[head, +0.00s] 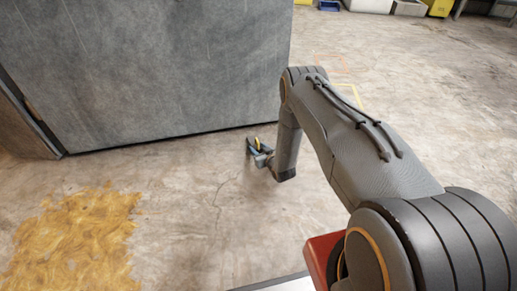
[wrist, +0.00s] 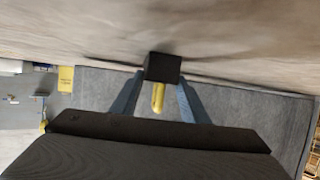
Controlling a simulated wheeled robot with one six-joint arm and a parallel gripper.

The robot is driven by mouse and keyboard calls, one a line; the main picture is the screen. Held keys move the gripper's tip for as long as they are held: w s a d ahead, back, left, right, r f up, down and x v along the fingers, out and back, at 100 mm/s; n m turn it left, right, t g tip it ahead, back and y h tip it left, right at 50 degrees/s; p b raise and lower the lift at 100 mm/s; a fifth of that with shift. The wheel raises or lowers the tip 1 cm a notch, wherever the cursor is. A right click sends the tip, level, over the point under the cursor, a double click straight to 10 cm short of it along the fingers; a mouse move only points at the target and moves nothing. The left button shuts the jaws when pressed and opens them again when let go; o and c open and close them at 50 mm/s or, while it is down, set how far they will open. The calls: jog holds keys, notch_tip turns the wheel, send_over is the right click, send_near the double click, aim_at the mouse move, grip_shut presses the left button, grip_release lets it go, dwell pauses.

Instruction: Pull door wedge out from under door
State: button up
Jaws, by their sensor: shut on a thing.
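The grey door (head: 150,65) stands at the upper left of the head view, its lower edge close to the floor. My gripper (head: 256,148) is low over the floor, just in front of the door's lower right part. In the wrist view, its two blue-grey fingers (wrist: 160,84) are closed on the door wedge, a dark block (wrist: 163,67) with a yellow part (wrist: 158,98) between the fingers. A bit of yellow also shows at my gripper in the head view. The wedge is mostly hidden there, so I cannot tell whether it touches the door.
A yellow-brown patch (head: 75,240) lies on the concrete floor at the lower left. A dark frame (head: 25,125) stands at the door's left edge. A blue bin (head: 329,5) and a yellow container (head: 440,7) are far back. The floor to the right is largely clear.

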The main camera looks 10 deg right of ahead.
jog(key=o, duration=1)
jog(key=shift+s+f, duration=0.2)
jog(key=shift+o, duration=1.4)
jog(key=shift+w+r, duration=0.1)
jog(key=p+v, duration=0.3)
jog(key=v, duration=0.3)
jog(key=shift+d+r, duration=0.1)
jog(key=shift+r, duration=0.15)
jog(key=shift+s+r+p, duration=0.15)
jog(key=shift+s+p, duration=0.25)
jog(key=shift+s, duration=0.4)
jog(key=shift+w, duration=0.1)
